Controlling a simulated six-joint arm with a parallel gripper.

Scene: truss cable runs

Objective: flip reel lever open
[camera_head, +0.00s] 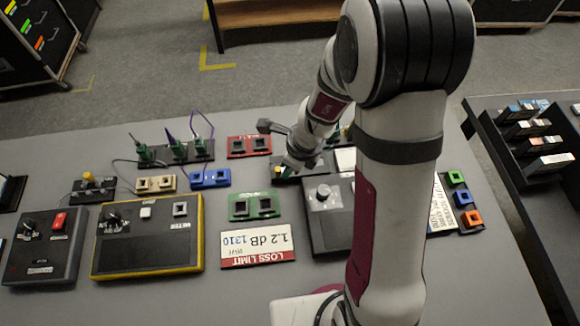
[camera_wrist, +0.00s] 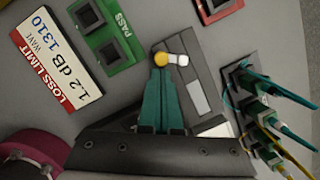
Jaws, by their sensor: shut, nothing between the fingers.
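In the wrist view a dark panel (camera_wrist: 195,70) carries a small lever with a yellow round part (camera_wrist: 160,59) and a pale knob (camera_wrist: 179,60). It appears to be the reel lever, but no label on it is readable. My gripper (camera_wrist: 161,72) has its teal fingers together, with their tips just beside the yellow part. I cannot tell whether they touch it. In the head view my gripper (camera_head: 291,163) is low over the same dark panel at the back middle of the table, and my arm hides much of it.
A green PASS block (camera_head: 254,206), a red block (camera_head: 249,146) and a LOSS LIMIT card (camera_head: 257,246) lie near the panel. A knobbed dark box (camera_head: 322,195) stands in front. Green connectors with cables (camera_wrist: 265,120) stand to the right in the wrist view.

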